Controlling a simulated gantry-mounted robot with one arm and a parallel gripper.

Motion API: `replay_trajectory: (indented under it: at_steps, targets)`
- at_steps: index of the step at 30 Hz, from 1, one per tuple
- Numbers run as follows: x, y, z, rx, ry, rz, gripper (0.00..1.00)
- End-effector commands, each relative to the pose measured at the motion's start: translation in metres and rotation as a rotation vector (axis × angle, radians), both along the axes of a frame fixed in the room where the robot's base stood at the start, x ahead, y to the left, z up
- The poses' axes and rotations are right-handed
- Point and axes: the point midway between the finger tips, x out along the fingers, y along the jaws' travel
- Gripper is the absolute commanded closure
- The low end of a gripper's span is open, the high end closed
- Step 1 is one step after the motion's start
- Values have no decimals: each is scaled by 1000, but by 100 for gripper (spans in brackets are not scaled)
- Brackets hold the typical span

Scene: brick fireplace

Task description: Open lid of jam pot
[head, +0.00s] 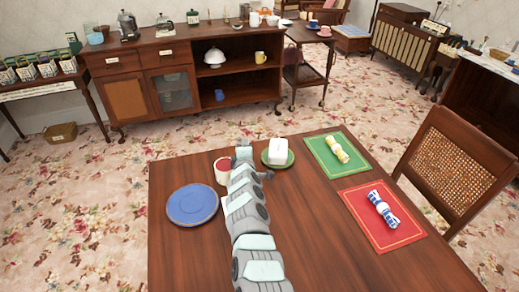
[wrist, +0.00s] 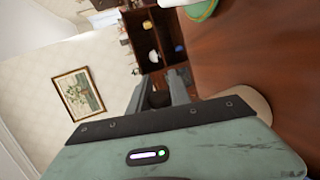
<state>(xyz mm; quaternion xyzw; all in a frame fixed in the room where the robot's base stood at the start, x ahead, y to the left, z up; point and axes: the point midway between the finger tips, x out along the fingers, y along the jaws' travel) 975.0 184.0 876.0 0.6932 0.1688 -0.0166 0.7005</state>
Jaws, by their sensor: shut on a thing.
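The jam pot (head: 223,171) stands on the table, left of my arm's far end; it looks pale outside with red at its top. My gripper (head: 244,152) is at the arm's far end, to the right of the pot, and my arm hides its fingers in the head view. In the wrist view, my gripper (wrist: 163,88) has its two fingers around something small and dark, which looks like part of the lid; its shape is mostly hidden. A pale rounded thing, likely the jam pot (wrist: 243,104), shows behind the gripper body.
A green plate with a white butter dish (head: 278,151) stands close to the right of my gripper. A blue plate (head: 192,205) lies at the left. Green (head: 338,158) and red (head: 382,217) mats with rolled napkins lie at the right. The table's front middle is bare.

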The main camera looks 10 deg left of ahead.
Motion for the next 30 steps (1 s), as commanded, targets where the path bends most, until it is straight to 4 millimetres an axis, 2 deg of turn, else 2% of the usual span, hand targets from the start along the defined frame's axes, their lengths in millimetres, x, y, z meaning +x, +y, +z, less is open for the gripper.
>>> replay_trajectory:
  at_steps: [3,13,14,21,30]
  targets:
    - [-2,6,-1,8,4,7,100]
    - [-2,7,-1,10,3,8,100]
    - [-2,6,-1,10,3,8,74]
    - [-1,6,-1,9,2,7,55]
    - [-2,5,0,8,3,6,54]
